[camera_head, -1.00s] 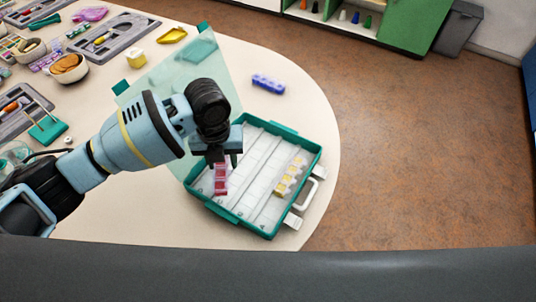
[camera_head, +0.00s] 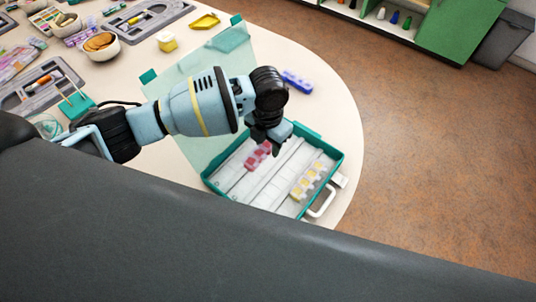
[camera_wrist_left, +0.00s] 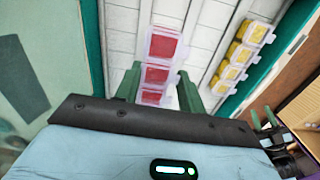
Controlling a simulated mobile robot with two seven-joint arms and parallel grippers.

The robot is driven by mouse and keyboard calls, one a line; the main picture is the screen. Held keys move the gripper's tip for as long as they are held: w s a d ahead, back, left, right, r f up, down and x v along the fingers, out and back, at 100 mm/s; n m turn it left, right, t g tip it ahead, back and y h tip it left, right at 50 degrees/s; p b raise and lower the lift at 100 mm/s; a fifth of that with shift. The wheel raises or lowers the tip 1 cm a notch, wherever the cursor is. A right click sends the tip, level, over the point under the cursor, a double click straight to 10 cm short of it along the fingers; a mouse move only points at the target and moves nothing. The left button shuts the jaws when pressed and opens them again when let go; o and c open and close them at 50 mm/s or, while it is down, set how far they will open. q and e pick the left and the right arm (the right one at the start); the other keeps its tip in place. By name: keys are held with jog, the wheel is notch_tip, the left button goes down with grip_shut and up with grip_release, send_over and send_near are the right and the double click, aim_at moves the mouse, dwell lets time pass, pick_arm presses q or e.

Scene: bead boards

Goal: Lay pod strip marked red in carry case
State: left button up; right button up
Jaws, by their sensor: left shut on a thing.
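The red-marked pod strip (camera_head: 257,155) is a clear strip with red cells. My left gripper (camera_head: 268,143) is shut on it, over the far part of the open carry case (camera_head: 224,191). In the left wrist view the strip (camera_wrist_left: 163,46) sits between the two green fingers (camera_wrist_left: 160,88) and runs roughly along the case's white lanes. I cannot tell whether it touches the case floor. A yellow-marked strip (camera_head: 308,181) lies in the case's right-hand lane and also shows in the wrist view (camera_wrist_left: 238,55). My right gripper (camera_wrist_left: 264,118) seems to show small at the wrist view's right edge.
The case's translucent lid (camera_head: 190,80) stands open on the left. A blue pod strip (camera_head: 297,81) lies on the table beyond the case. The white handle (camera_head: 322,202) is near the table edge.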

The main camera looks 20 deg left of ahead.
aim_at(268, 162)
pick_arm(q)
jog(key=shift+f, duration=2.6)
jog(key=shift+f, duration=0.15)
jog(key=o, duration=1)
notch_tip(268, 162, up, 12)
jog(key=shift+r+p, duration=0.15)
jog(key=shift+p, duration=0.15)
